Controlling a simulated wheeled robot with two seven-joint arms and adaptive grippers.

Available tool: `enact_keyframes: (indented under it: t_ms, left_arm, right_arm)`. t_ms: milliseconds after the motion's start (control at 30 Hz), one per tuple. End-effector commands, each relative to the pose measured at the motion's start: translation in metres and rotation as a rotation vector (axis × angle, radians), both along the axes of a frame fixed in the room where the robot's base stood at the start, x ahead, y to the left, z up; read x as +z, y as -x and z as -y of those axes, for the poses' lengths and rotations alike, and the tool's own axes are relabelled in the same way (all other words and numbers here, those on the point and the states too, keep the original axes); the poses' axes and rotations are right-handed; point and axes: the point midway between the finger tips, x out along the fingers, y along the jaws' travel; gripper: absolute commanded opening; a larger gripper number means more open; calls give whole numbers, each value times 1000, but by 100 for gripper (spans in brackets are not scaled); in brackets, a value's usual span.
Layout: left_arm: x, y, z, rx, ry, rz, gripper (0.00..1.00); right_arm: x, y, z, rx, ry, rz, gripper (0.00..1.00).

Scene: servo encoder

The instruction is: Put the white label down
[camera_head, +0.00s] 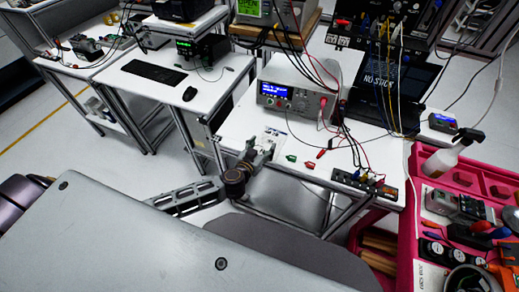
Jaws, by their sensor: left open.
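My left gripper (259,153) reaches over the front edge of the white workbench (236,128), its fingers apart. A small white piece with dark markings, which looks like the white label (271,136), is on the bench just beyond the fingertips. It is partly hidden by the gripper, and I cannot tell whether a finger touches it. My right gripper is not in view.
A bench instrument (288,92) with a blue display stands behind the label. Green and red clips (310,164) lie to the right, and cables hang down there. A pink cart (408,240) with tools and a spray bottle (440,160) stands at the right.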

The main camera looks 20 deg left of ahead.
Motion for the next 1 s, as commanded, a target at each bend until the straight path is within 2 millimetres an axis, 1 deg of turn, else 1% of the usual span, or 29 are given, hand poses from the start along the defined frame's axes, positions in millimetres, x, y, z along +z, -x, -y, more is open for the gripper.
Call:
enact_keyframes:
  t_ms: [100,300,1000]
  left_arm:
    - [3,11,-1,0,-2,-1,66]
    - [6,20,-2,0,-1,0,66]
    - [7,22,-2,0,-1,0,66]
  right_arm:
    - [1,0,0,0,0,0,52]
    - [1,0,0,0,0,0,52]
    - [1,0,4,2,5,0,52]
